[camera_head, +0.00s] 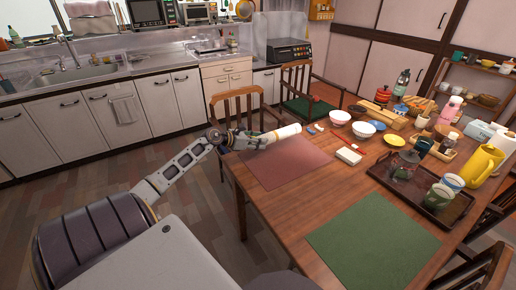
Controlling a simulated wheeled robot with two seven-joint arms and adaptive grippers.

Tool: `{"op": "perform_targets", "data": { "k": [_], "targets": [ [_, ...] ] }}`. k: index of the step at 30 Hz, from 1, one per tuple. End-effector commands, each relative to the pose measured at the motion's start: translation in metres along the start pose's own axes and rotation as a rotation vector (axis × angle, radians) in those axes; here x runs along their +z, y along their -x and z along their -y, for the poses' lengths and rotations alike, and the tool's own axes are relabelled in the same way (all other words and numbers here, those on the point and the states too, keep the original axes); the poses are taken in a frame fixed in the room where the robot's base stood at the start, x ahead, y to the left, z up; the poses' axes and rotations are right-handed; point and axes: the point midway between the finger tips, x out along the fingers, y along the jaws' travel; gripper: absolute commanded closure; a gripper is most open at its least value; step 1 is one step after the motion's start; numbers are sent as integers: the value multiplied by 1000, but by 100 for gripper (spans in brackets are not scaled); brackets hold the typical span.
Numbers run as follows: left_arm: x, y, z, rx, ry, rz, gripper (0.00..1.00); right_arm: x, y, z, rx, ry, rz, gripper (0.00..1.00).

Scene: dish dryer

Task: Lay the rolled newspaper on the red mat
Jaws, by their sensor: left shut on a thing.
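The rolled newspaper (284,132) is a pale white roll, held roughly level at the far edge of the red mat. My left gripper (246,140) is shut on its left end. The red mat (285,165) lies flat near the left corner of the wooden table, and its surface is bare. The roll appears above the mat's far edge; I cannot tell whether it touches the table. The gripper hides the roll's left end. My right gripper is not in view.
A green mat (372,238) lies at the table's near side. A wooden chair (238,103) stands behind the table's far-left edge.

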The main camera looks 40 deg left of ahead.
Motion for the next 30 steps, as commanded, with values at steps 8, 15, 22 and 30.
{"op": "perform_targets", "data": {
  "k": [8,15,22,30],
  "targets": [
    [-18,-8,0,0,3,2,85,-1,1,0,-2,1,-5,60],
    [-34,-15,0,-1,0,1,85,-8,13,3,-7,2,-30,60],
    [-34,-14,0,0,-1,1,85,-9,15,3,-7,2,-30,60],
    [-37,-15,0,0,0,0,50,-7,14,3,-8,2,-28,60]
  ]
}}
